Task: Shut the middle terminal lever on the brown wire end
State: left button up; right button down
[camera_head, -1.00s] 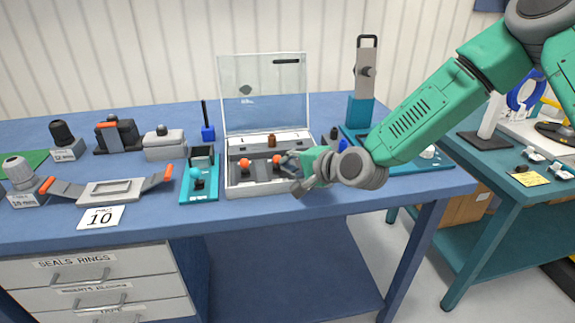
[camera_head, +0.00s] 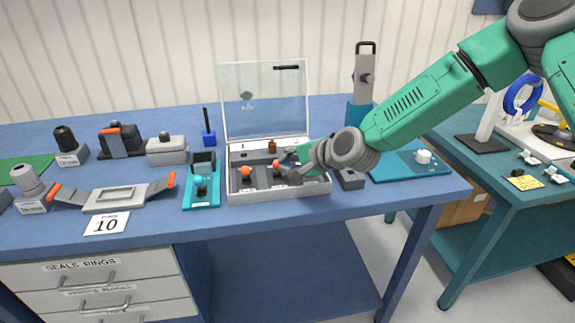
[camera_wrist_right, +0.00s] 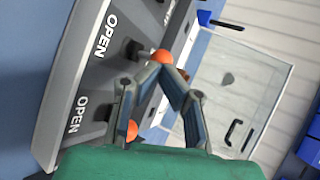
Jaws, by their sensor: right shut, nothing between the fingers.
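A grey terminal box (camera_head: 235,190) with a raised clear lid stands on the blue table. Levers with orange knobs show inside: a left one (camera_head: 245,170) and one further right (camera_head: 276,164). In the right wrist view one orange knob (camera_wrist_right: 161,56) is just beyond my fingertips, and another (camera_wrist_right: 130,129) is partly hidden behind a finger. "OPEN" labels show beside them. My right gripper (camera_head: 285,158) is shut and empty over the box's right part, hiding what lies there. Contact with the knob is unclear. A small brown piece (camera_head: 272,146) is behind the levers; I cannot tell if it is the wire end. My left gripper is not in view.
The clear lid (camera_head: 264,100) rises behind the box. A teal stand with a knob (camera_head: 201,188) is close on its left, and a dark block (camera_head: 350,180) on its right. A grey tray with orange handles (camera_head: 113,199) lies further left.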

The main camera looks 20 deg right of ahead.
jog(key=shift+w+d+r+m+g+p, duration=0.1)
jog(key=shift+w+r+m+g+p, duration=0.1)
jog(key=shift+w+m+g+p, duration=0.55)
jog(key=shift+s+f+n+g, duration=0.1)
jog(key=shift+n+g, duration=0.25)
jog(key=shift+r+p, duration=0.85)
jog(key=shift+r, duration=0.05)
